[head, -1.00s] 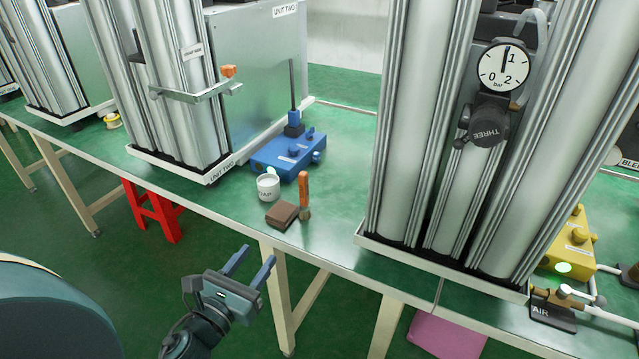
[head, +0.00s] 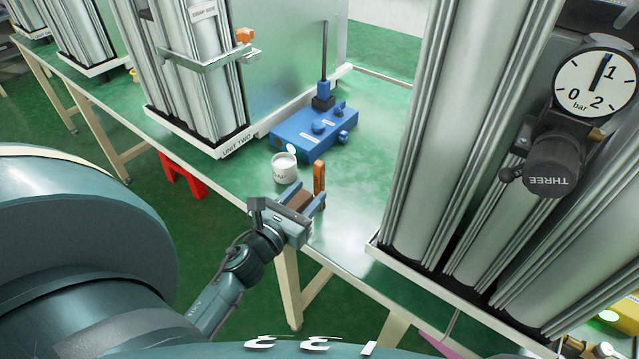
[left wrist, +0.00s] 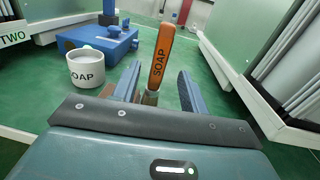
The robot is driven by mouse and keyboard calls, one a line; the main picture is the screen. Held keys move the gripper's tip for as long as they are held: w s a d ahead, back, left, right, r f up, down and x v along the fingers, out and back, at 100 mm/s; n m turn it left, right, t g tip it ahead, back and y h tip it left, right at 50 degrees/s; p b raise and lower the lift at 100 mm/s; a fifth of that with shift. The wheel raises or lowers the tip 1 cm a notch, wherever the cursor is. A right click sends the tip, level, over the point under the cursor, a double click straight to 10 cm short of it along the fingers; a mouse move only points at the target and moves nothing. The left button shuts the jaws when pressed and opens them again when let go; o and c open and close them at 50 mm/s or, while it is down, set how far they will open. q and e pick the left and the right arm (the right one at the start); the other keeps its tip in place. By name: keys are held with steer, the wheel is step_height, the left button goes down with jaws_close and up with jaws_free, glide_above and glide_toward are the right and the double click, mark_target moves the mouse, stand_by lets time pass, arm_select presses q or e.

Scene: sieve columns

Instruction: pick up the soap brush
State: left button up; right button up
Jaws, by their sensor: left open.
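The soap brush (head: 319,177) stands upright with an orange handle on the green bench, near the front edge. In the left wrist view the brush (left wrist: 161,55) reads SOAP and appears between my two finger lines, its lower end partly hidden behind the gripper body. My left gripper (head: 303,191) is open and empty, low over the bench edge in front of the brush; the fingers (left wrist: 159,74) show no contact with the handle. I cannot tell how deep the brush sits between them. My right gripper is not in view.
A white SOAP cup (head: 285,169) stands left of the brush. A brown block (head: 299,199) is partly hidden by my left gripper. A blue box (head: 314,133) with a rod is behind. Tall metal columns (head: 440,130) stand right. Bare bench lies right of the brush.

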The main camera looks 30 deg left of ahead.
mark_target(317, 185)
arm_select(q)
steer(key=w, duration=0.4)
steer(key=w+p, duration=0.1)
steer(key=shift+w+f, duration=0.25)
steer(key=shift+w, duration=0.15)
jaws_close()
